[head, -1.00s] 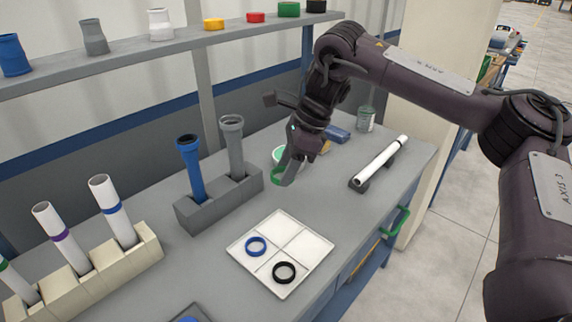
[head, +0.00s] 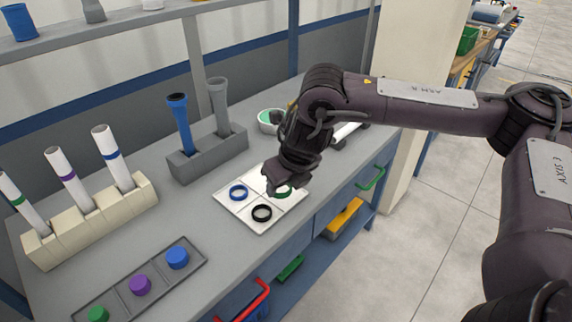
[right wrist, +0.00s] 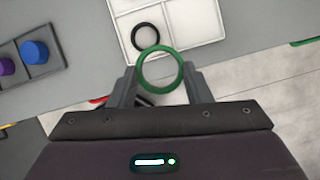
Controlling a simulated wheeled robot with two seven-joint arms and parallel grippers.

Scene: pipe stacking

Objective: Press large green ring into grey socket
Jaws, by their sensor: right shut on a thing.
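The large green ring (head: 284,193) is in my right gripper (head: 276,188), which is shut on it over the right side of the white tray (head: 257,228). In the right wrist view the green ring (right wrist: 160,48) sits whole between the two fingertips (right wrist: 160,75). The grey socket (head: 217,84) is the flared top of a grey pipe standing in the dark grey block (head: 208,157), behind and left of my gripper. My left gripper is not in view.
A blue ring (head: 238,199) and a black ring (head: 262,205) lie in the tray. A blue socketed pipe (head: 180,120) stands beside the grey one. White pipes stand in a cream rack (head: 95,222) at left. Coloured caps sit in a grey tray (head: 205,268) in front.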

